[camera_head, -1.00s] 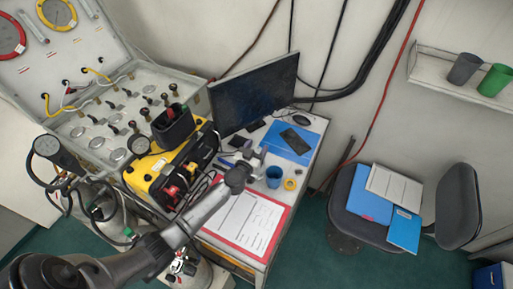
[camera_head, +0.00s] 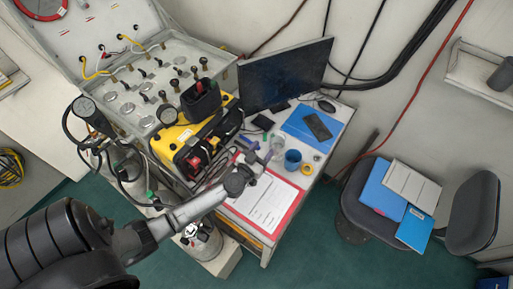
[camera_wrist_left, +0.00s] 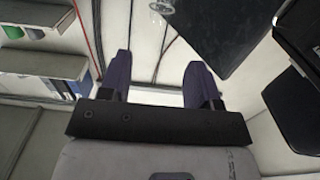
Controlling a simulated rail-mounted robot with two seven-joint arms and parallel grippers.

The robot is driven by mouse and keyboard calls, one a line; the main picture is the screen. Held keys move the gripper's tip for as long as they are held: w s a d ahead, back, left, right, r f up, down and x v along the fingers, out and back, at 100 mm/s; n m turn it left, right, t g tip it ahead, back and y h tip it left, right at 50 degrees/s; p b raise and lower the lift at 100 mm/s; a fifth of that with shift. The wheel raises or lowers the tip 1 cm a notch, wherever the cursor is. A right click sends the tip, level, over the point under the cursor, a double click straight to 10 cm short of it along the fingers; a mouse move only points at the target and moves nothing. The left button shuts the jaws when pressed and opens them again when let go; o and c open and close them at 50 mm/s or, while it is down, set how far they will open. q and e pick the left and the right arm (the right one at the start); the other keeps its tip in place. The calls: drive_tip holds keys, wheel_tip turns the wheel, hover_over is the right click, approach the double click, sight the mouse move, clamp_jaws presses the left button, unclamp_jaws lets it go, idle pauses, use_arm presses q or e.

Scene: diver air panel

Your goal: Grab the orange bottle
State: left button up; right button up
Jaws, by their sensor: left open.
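I cannot make out an orange bottle in either current view. My left gripper (camera_head: 258,160) is over the desk in the head view, just beyond the red-edged sheet and left of the blue cup. In the left wrist view, its two dark fingers (camera_wrist_left: 158,80) are wide apart with nothing between them. My right gripper is not in view.
A yellow case (camera_head: 178,137) and a gauge panel (camera_head: 135,85) stand left of the gripper. A monitor (camera_head: 285,75) stands behind it. A blue cup (camera_head: 293,161) and yellow ring (camera_head: 307,169) are to its right. A chair (camera_head: 472,210) holds folders.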

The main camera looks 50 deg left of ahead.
use_arm(q)
drive_tip(key=s+d+r+m+g+h, duration=0.1)
drive_tip(key=s+d+m+g+h, duration=0.2)
drive_tip(key=s+d+m+h, duration=0.5)
drive_tip(key=s+d+m+g+h, duration=0.1)
drive_tip(key=s+d+g+h, duration=0.25)
drive_tip(key=d, duration=0.85)
drive_tip(key=s+f+g+y, duration=0.1)
drive_tip(key=s+g, duration=0.2)
drive_tip(key=s, duration=0.3)
drive_tip(key=shift+s+d+f, duration=0.15)
drive_tip(key=shift+s+f, duration=0.05)
drive_tip(key=shift+f, duration=0.15)
drive_tip(key=shift+o, duration=0.7)
drive_tip(key=s+a+n+g+y, duration=0.3)
drive_tip(key=s+a+g+y, duration=0.1)
drive_tip(key=s, duration=0.5)
drive_tip(key=shift+a+r+n+y, duration=0.25)
drive_tip(key=shift+a+n+y, duration=0.2)
drive_tip(key=shift+y, duration=0.2)
drive_tip(key=shift+o, duration=1.4)
drive_tip(key=shift+s+a+r, duration=0.1)
drive_tip(key=shift+s+a, duration=0.1)
drive_tip(key=o, duration=0.3)
